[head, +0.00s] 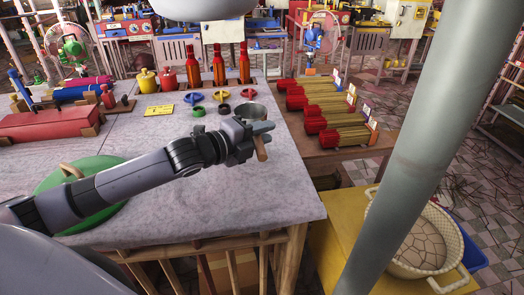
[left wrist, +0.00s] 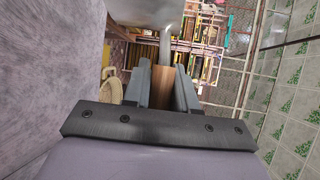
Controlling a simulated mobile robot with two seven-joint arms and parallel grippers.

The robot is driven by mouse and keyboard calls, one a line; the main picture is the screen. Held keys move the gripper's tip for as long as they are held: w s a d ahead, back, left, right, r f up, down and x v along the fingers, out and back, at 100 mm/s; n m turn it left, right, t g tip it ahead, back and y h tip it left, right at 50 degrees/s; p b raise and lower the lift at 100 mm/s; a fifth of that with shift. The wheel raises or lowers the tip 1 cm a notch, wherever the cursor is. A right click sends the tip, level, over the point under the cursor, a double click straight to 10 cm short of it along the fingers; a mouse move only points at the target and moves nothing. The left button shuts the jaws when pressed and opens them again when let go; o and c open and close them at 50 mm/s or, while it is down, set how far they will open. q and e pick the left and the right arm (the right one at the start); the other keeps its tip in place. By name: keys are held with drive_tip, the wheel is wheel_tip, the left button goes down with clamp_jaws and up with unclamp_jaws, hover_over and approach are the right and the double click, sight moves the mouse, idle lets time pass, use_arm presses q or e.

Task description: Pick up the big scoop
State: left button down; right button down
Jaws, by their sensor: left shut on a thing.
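The big scoop has a grey metal bowl (head: 251,111) and a brown wooden handle (head: 261,149). It is near the right edge of the table, behind and under my left gripper (head: 262,128) in the head view. My left gripper is shut on the handle, whose end sticks out below the fingers. In the left wrist view the wooden handle (left wrist: 163,88) lies between the two fingers, with the metal shaft and bowl (left wrist: 146,12) beyond. I cannot tell whether the bowl touches the tabletop. My right gripper is not in view.
Orange bottles (head: 218,65) and red and yellow jars stand behind. A green round lid (head: 50,185) lies under my left arm. Red-tipped incense bundles (head: 335,110) lie on a lower bench at right.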

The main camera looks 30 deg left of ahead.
use_arm(q)
wheel_tip(320, 180, up, 12)
drive_tip(key=p, duration=0.1)
drive_tip(key=shift+f, duration=0.25)
idle(0.5)
